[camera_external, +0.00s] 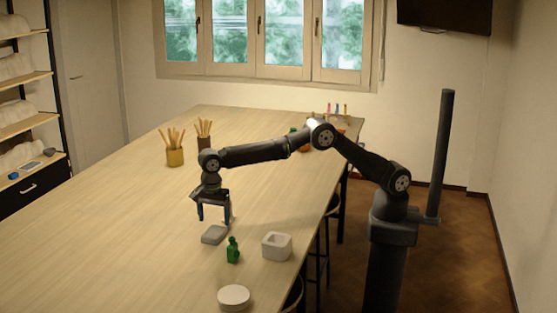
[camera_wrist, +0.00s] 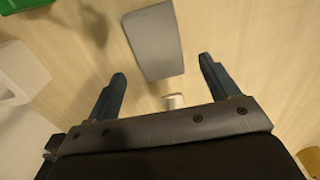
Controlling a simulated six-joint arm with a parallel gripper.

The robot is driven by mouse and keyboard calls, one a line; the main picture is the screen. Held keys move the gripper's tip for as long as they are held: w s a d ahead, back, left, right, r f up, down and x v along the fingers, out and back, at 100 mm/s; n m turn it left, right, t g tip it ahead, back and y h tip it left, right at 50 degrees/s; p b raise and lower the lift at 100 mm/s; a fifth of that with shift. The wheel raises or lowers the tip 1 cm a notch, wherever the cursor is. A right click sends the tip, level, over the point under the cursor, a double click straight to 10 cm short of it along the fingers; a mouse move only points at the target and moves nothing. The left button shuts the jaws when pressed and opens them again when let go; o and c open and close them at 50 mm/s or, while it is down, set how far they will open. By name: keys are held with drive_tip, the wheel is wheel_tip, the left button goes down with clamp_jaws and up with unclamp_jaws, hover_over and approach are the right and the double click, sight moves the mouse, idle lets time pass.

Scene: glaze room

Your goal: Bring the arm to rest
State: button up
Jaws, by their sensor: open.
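My gripper (camera_external: 214,214) is open and empty, pointing down above the wooden table (camera_external: 110,230). In the wrist view its two dark fingers (camera_wrist: 162,82) stand wide apart. A flat grey block (camera_external: 214,235) lies on the table just below and in front of the gripper. In the wrist view the grey block (camera_wrist: 155,40) shows beyond and between the fingertips. A small pale object (camera_wrist: 174,101), too small to name, shows between the fingers.
A green bottle (camera_external: 233,251), a white square bowl (camera_external: 277,246) and a round white disc (camera_external: 234,297) stand near the table's right edge. Two pots of sticks (camera_external: 175,152) (camera_external: 204,138) stand farther back. The table's left and front are clear.

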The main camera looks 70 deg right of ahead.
drive_tip(key=d+r, duration=0.2)
drive_tip(key=d, duration=0.2)
drive_tip(key=d+r, duration=0.3)
drive_tip(key=d, duration=0.2)
drive_tip(key=d+r, duration=0.2)
drive_tip(key=d, duration=0.2)
drive_tip(key=shift+s+d+r, duration=0.1)
drive_tip(key=shift+d+r, duration=0.05)
drive_tip(key=s+d+f+n, duration=0.1)
drive_tip(key=s+d+f, duration=0.1)
drive_tip(key=s+d, duration=1.2)
drive_tip(key=s, duration=0.3)
drive_tip(key=shift+f, duration=0.3)
drive_tip(key=shift+s, duration=0.1)
